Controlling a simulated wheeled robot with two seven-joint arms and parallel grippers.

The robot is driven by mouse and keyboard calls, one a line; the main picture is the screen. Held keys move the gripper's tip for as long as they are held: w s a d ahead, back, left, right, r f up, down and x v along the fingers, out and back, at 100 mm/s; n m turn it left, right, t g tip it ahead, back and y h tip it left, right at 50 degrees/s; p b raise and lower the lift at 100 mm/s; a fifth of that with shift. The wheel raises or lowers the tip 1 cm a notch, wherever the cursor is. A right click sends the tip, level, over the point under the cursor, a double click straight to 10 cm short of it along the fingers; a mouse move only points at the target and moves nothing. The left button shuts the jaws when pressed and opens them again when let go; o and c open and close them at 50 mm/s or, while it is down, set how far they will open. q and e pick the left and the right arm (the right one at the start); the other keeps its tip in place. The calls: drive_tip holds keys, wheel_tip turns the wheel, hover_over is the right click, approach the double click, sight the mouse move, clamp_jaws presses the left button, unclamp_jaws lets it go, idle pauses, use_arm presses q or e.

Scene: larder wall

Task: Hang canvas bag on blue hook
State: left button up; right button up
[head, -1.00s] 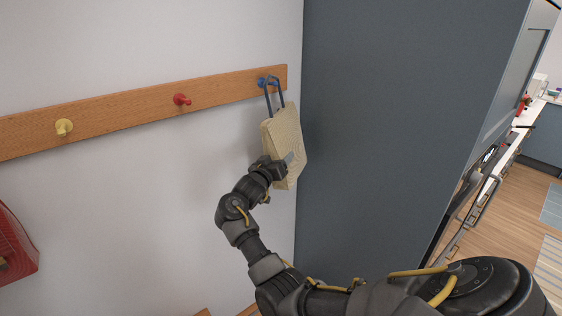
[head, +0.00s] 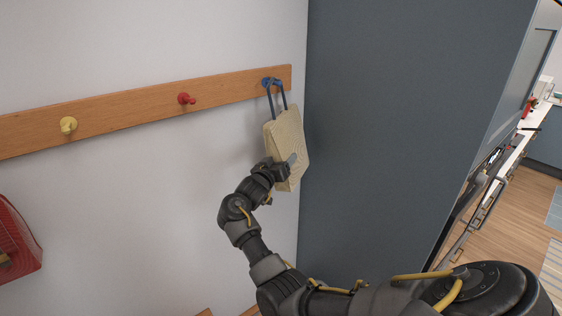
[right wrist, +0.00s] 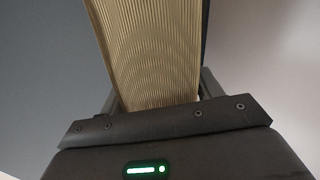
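The canvas bag (head: 286,142) is beige with dark blue handles and hangs upright by the right end of the wooden rail. The blue hook (head: 267,83) is at that end. The tops of the handles meet the hook and look looped over it, though the exact contact is too small to tell. My right gripper (head: 283,168) is at the lower part of the bag, a finger against its face. In the right wrist view the ribbed bag (right wrist: 155,50) fills the space between the fingers, which look closed on it. My left gripper is not in view.
The wooden rail (head: 120,118) also carries a red hook (head: 186,99) and a yellow hook (head: 68,125), both empty. A tall blue-grey cabinet side (head: 390,120) stands close to the right of the bag. A red basket (head: 18,240) is at lower left.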

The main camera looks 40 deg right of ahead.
drive_tip(key=o, duration=0.4)
drive_tip(key=shift+f, duration=0.1)
